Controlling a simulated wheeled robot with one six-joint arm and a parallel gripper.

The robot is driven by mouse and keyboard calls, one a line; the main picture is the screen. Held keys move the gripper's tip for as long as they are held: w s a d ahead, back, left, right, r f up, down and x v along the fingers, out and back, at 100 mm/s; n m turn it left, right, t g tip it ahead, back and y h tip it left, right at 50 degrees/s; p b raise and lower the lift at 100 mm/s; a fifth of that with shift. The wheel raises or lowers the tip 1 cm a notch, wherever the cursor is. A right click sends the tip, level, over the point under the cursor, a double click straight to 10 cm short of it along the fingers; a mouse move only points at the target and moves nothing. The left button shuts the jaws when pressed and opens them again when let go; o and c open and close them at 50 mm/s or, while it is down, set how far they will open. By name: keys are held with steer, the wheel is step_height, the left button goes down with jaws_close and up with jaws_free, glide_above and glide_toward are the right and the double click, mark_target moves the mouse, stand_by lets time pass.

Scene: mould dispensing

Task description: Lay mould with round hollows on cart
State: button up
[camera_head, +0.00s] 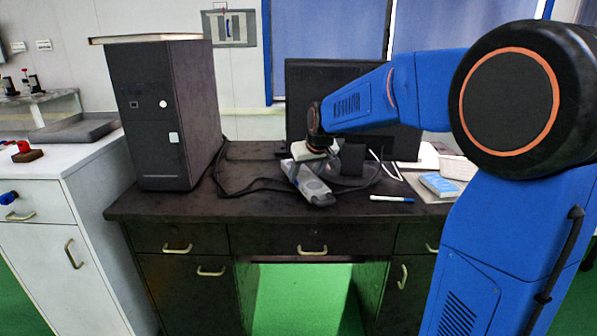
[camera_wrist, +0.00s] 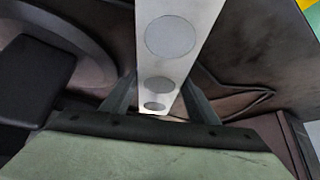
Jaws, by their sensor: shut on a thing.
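The mould is a light grey bar with round hollows in a row along its face. In the wrist view the mould (camera_wrist: 205,12) runs from the top edge down between the fingers of my gripper (camera_wrist: 158,100), which is shut on it. In the head view my gripper (camera_head: 318,152) is over the middle of the dark desk, in front of the monitor. A grey, tilted piece below it appears to be the mould (camera_head: 310,184); whether it touches the desk I cannot tell. No cart can be made out in either view.
The dark desk (camera_head: 150,208) holds a computer tower (camera_head: 155,115) at left, a monitor (camera_head: 300,85) behind, black cables, a blue-and-white pen (camera_head: 392,198) and a blue box (camera_head: 438,184) at right. A white cabinet (camera_head: 100,195) with a grey tray (camera_head: 75,131) stands at left.

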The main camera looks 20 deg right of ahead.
steer(key=shift+w+a+r, duration=0.1)
steer(key=shift+w, duration=1.05)
steer(key=shift+w+a+f, duration=0.1)
steer(key=shift+w+f, duration=0.15)
steer(key=shift+w, duration=0.55)
steer(key=shift+w+f, duration=0.2)
steer(key=shift+w, duration=0.55)
steer(key=shift+f, duration=0.3)
steer(key=shift+f, duration=0.1)
steer(key=o, duration=1.7)
steer(key=shift+f, duration=0.1)
steer(key=shift+o, duration=0.2)
